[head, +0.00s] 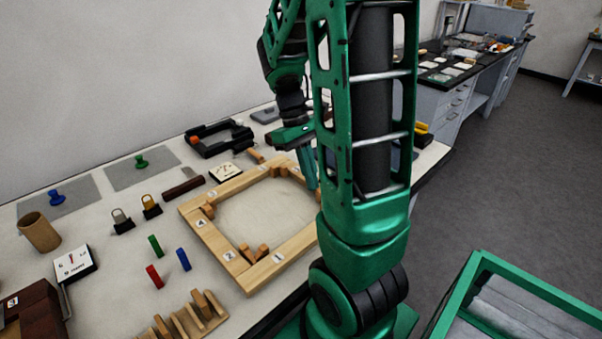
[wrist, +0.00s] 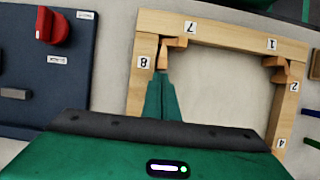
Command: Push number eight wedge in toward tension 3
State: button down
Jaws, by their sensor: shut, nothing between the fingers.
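A square wooden frame (head: 283,255) with numbered labels and small wooden wedges in its corners lies on the bench. In the wrist view, the frame (wrist: 235,29) shows labels 7 and 8 at its upper left corner. The wedge beside label 8 (wrist: 163,53) sits against the inner side of that corner. My gripper (wrist: 161,76) is shut and empty, with its tips at the near end of this wedge; I cannot tell if they touch. In the head view my gripper (head: 311,184) is over the frame's far right part, and my arm hides that corner.
A white dial card (head: 225,172) and a dark bar lie behind the frame. A white gauge card (head: 76,263), red, green and blue pegs, and a wooden rack (head: 190,318) are at left and front. A dark panel with a red knob (wrist: 50,25) is beside the frame.

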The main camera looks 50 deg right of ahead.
jog(key=shift+s, duration=0.1)
jog(key=shift+s, duration=0.6)
jog(key=shift+r, duration=0.1)
jog(key=v, duration=1)
jog(key=shift+w+r, duration=0.25)
